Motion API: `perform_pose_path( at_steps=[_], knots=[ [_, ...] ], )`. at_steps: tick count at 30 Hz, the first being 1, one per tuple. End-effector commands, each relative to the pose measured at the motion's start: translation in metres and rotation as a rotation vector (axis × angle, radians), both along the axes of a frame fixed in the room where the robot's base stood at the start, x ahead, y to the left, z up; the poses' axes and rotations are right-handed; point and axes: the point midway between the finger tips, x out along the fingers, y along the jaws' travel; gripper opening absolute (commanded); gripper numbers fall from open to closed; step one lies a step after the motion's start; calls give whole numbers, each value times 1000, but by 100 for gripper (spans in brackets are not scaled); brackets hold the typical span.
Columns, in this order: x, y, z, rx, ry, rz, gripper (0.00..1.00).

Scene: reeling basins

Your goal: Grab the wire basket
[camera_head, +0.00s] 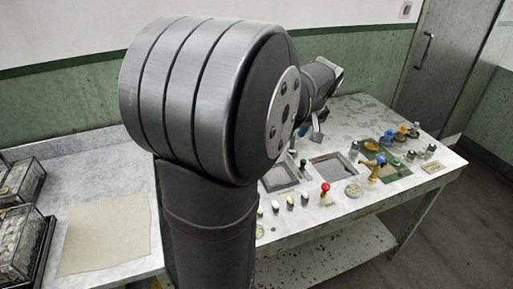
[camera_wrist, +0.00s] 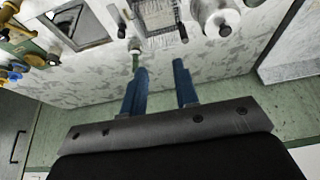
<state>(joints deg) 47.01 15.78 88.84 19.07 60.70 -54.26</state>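Two dark wire baskets with pale rounded contents stand at the left edge of the head view, the far one (camera_head: 22,182) and the near one (camera_head: 22,245), both partly cut off by the frame. In the wrist view, a small square mesh-like thing (camera_wrist: 157,13) lies at the top, cut off; I cannot tell whether it is a wire basket. My gripper (camera_wrist: 161,70) is open, its two blue fingers apart with nothing between them. In the head view my gripper is mostly hidden behind my arm, over the far part of the bench, well right of the left-hand baskets.
A beige cloth (camera_head: 104,235) lies on the pale counter. The bench holds a recessed basin (camera_head: 333,168), a red-topped handle (camera_head: 325,190), several pale cocoon-like pieces, and a green mat (camera_head: 392,172) with brass and blue fittings. A metal cylinder (camera_wrist: 221,18) stands beside the mesh-like thing.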

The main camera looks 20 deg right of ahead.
Motion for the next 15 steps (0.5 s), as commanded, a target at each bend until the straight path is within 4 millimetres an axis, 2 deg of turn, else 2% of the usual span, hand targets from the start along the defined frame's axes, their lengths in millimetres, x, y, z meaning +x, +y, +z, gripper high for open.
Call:
perform_pose_path(
  at_steps=[9, 11, 15],
  knots=[
    [2, 0, -1, -15, 11, 45, 28],
    [5, 1, -2, -36, 29, 114, 28],
    [16, 3, -6, -121, 95, 401, 28]
  ],
)
